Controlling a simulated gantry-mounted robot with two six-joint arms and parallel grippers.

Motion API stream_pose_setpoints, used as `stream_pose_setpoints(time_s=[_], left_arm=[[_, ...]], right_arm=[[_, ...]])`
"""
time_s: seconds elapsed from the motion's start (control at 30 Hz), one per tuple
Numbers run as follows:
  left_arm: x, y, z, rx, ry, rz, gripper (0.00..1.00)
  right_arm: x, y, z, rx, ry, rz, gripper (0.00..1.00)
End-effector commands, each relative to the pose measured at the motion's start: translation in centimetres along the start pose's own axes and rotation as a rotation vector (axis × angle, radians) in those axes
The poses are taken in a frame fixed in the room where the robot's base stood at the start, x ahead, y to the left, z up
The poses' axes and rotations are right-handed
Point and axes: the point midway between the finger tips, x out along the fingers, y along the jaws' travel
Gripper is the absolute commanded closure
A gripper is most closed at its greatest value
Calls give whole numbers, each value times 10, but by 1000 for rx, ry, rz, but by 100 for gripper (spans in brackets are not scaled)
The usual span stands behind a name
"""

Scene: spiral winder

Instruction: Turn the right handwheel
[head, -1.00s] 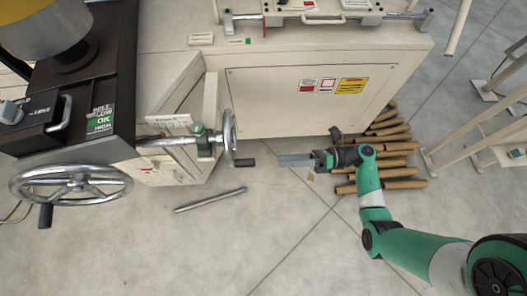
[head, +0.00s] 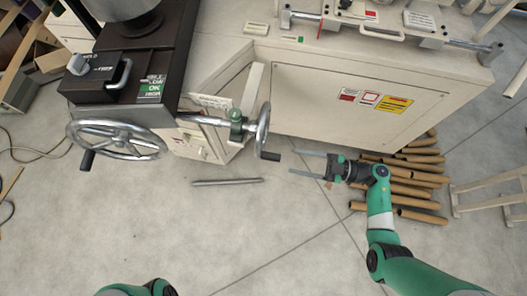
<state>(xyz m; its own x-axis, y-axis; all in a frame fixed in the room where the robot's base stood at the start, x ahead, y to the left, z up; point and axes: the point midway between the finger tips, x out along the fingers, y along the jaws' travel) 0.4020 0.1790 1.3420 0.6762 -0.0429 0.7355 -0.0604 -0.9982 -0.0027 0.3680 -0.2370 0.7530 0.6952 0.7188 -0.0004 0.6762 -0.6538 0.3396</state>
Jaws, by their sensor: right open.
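The right handwheel (head: 263,130) is a metal wheel seen nearly edge-on, on a shaft with a green collar (head: 237,126). Its dark handle (head: 270,156) sticks out to the right from the wheel's lower part. My right gripper (head: 294,162) is open and empty. Its two long grey fingers point left toward the handle, with a small gap visible in the picture between fingertips and handle. A second, larger handwheel (head: 112,141) with a dark handle shows at the left. My left gripper is out of view; only a green part of my left arm shows at the bottom edge.
A beige cabinet (head: 335,105) with warning labels stands behind the right gripper. Brown tubes (head: 422,159) lie on the floor beside and under my right arm. A metal bar (head: 228,181) lies on the floor below the handwheels. The floor at lower centre is clear.

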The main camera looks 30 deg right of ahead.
Motion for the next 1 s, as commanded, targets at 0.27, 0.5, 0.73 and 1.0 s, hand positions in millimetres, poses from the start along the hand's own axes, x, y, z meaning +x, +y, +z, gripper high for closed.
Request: stream_pose_setpoints(time_s=[0.27,0.5,0.73,1.0], left_arm=[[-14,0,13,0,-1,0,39],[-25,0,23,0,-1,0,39],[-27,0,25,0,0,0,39],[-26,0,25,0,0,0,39]], right_arm=[[51,-3,3,-5,4,-7,39],[98,-2,3,-5,2,-4,39],[112,-1,0,-2,1,0,39],[112,0,0,-2,1,0,55]])
